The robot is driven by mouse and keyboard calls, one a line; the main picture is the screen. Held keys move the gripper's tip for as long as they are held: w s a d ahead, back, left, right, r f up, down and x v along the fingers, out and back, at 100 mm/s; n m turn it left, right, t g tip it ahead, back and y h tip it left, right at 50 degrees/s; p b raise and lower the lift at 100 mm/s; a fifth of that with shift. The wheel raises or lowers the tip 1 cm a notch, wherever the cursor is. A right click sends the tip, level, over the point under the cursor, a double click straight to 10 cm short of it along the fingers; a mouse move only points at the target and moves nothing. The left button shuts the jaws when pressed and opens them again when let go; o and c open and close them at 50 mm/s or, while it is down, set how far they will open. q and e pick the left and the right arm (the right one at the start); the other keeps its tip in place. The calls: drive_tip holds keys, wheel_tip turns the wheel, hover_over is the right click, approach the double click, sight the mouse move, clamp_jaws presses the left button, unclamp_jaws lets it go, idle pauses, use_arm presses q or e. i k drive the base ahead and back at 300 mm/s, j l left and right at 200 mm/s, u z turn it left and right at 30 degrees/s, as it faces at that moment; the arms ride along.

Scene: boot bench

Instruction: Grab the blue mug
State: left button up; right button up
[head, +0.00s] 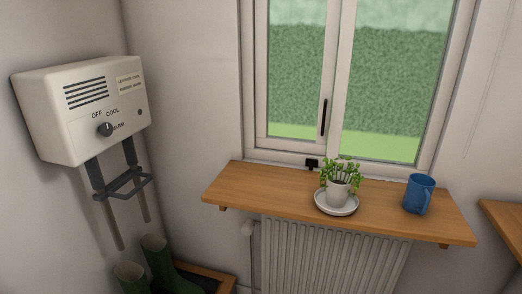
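The blue mug (417,194) stands upright on the right part of a wooden shelf (263,190) below the window. Its handle is on the right side, turned towards the camera. Nothing touches the mug. Neither of my grippers is in the head view.
A potted plant (339,189) on a white saucer (336,208) stands left of the mug. A radiator (330,255) is under the shelf. A white wall heater box (80,108) hangs at left above green boots (155,258). Another wooden surface (506,222) is at the right edge.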

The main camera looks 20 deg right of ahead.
sight(420, 188)
drive_tip(key=z, duration=1.6)
